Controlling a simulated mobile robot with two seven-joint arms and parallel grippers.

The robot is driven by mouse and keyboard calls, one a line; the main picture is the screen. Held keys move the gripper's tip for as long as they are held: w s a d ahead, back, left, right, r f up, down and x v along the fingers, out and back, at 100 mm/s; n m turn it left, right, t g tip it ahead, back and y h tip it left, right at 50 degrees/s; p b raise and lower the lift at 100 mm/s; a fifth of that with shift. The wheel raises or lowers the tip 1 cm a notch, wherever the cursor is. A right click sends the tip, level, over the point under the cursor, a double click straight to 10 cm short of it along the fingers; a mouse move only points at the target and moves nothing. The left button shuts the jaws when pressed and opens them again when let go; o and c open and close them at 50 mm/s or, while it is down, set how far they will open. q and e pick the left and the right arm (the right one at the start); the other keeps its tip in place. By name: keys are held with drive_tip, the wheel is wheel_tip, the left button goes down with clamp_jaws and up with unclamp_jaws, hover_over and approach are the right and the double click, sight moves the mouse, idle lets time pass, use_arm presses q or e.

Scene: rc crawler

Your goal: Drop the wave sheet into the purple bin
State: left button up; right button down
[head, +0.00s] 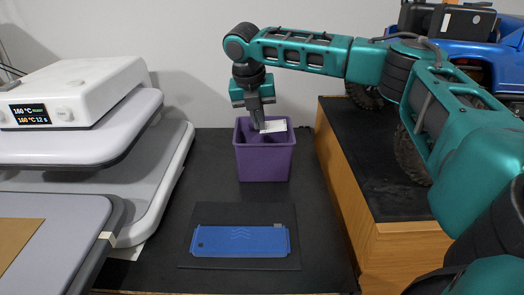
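The purple bin (264,164) stands upright at the back of the dark table, near the wall. My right gripper (260,124) points down over the bin's opening, with its fingertips at about rim height. It is shut on a small white sheet, which I take to be the wave sheet (276,126). The sheet sticks out to the right of the fingers, over the bin's opening. The fingers hide part of it, and any print on it is too small to make out. My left gripper is not in view.
A blue panel (240,241) with faint wave marks lies on a dark mat (290,262) in front of the bin. A white heat press (75,95) is at the left. A wood-sided raised stand (350,200) with a blue crawler (478,58) is at the right.

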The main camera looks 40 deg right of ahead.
drive_tip(key=c, duration=1.3)
unclamp_jaws()
drive_tip(key=shift+r, duration=0.1)
drive_tip(key=v, duration=1.2)
drive_tip(key=shift+a+r, duration=0.2)
drive_tip(key=shift+r, duration=0.2)
drive_tip(key=shift+s, duration=0.1)
